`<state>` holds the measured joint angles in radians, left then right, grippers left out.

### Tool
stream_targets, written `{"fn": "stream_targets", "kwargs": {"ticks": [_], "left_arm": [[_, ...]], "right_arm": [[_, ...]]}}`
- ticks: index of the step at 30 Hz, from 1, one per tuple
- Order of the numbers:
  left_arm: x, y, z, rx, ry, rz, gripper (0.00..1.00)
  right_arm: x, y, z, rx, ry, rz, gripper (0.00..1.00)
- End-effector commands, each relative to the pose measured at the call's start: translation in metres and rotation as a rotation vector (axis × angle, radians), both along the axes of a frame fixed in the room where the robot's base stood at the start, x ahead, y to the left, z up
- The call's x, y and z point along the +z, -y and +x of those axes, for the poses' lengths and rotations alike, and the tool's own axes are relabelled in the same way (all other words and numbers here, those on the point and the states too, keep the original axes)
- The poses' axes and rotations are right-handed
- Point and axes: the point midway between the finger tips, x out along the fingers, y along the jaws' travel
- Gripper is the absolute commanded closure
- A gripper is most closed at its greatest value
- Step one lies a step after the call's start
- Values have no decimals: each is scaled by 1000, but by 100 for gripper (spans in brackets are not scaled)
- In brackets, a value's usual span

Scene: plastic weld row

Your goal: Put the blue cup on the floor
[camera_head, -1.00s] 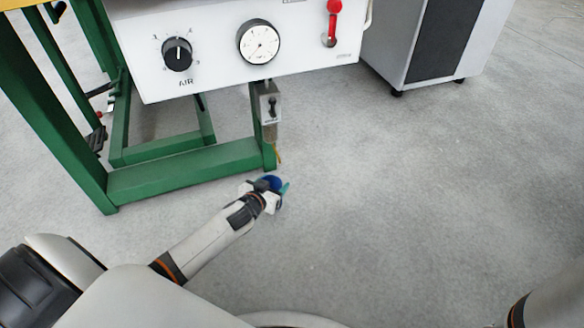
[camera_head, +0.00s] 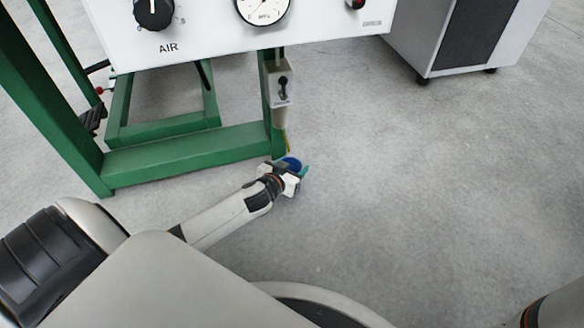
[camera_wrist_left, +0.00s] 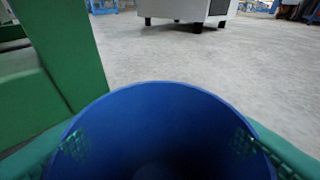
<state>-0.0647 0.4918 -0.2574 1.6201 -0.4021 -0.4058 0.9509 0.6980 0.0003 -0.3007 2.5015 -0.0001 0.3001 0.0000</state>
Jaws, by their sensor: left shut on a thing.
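The blue cup (camera_head: 291,163) is in my left gripper (camera_head: 297,171), low beside the foot of the green frame in the head view. In the left wrist view the cup (camera_wrist_left: 160,125) fills the lower middle, its open rim towards the camera, with a green finger pad against each side. My left gripper is shut on it. The grey floor (camera_head: 400,190) spreads around and beyond the cup. The cup's base is hidden, so I cannot tell whether it touches the floor. My right gripper is not in view.
A green frame (camera_head: 190,158) stands just left of the cup, under a white panel (camera_head: 200,35) with a dial and gauge. A small switch box (camera_head: 281,84) hangs above the cup. A white cabinet (camera_head: 480,40) stands at the back right. Floor to the right is clear.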

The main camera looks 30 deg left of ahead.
Motion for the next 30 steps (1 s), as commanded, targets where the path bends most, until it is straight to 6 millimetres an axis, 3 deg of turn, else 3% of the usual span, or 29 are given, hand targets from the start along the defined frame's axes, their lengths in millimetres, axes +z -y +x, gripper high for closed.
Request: {"fn": "stream_targets", "kwargs": {"ticks": [5, 6, 9, 20, 30], "left_arm": [[-3, 0, 0, 0, 0, -1, 66], [-2, 0, 0, 0, 0, 1, 34], [-2, 0, 0, 0, 0, 1, 19], [3, 0, -2, -1, -1, -1, 19], [32, 6, -63, 1, -5, -3, 19]], "right_arm": [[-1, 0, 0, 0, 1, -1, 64], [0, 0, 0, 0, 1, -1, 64], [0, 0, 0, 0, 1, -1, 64], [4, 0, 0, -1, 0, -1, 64], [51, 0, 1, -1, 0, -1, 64]]}}
